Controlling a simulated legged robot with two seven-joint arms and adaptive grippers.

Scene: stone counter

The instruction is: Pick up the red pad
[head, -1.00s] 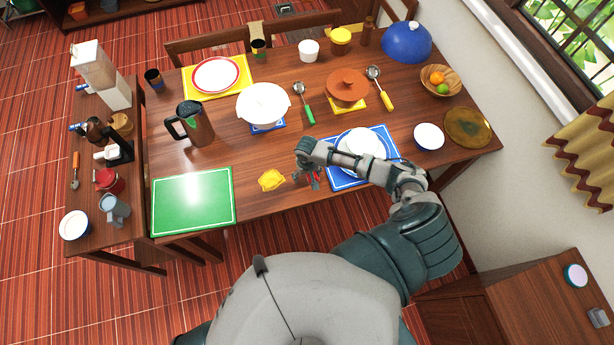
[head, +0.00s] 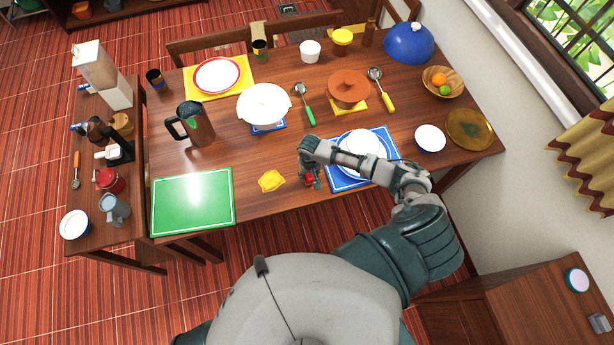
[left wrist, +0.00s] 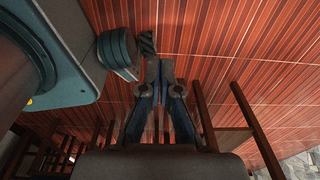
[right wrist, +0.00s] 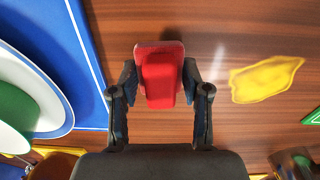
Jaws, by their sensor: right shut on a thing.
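The red pad (right wrist: 161,78) is a small red piece with a flat, rounded plate and a raised block on it. It sits between the two fingers of my right gripper (right wrist: 160,88), which is shut on its sides. In the head view the red pad (head: 308,181) shows as a small red patch under my right gripper (head: 311,176), near the table's front edge and partly hidden by it. I cannot tell whether it still touches the wood. My left gripper (left wrist: 159,70) is shut and empty, with the floor behind it, away from the table.
A yellow cloth (head: 271,181) lies left of the red pad, with a green mat (head: 193,200) farther left. A blue mat (head: 335,181) with white plates lies close on the right. Bare wood surrounds the pad.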

